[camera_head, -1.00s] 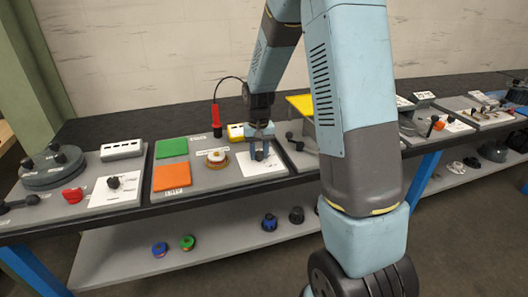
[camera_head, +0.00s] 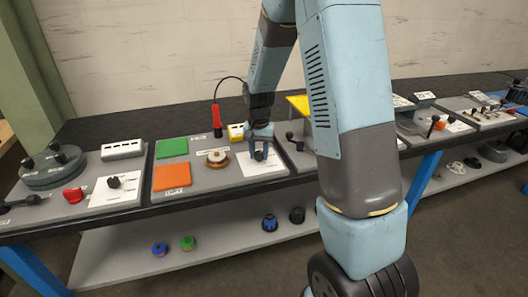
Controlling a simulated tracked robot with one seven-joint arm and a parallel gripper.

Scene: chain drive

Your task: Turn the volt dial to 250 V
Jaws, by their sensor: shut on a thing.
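The volt dial looks to be the small dark knob (camera_head: 260,156) on a white printed card (camera_head: 263,168) at the right of the middle grey panel. My gripper (camera_head: 260,148) points down at this knob, with its fingers around it, shut on it. The fingers and wrist hide part of the knob. The markings on the card are too small to read, so I cannot tell which value the knob points at.
On the same panel are a green plate (camera_head: 172,148), an orange plate (camera_head: 172,177), a brass-and-red round part (camera_head: 217,158) and an upright red-handled probe (camera_head: 217,120) with a black cable. A similar dark knob (camera_head: 114,182) sits on the left panel.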

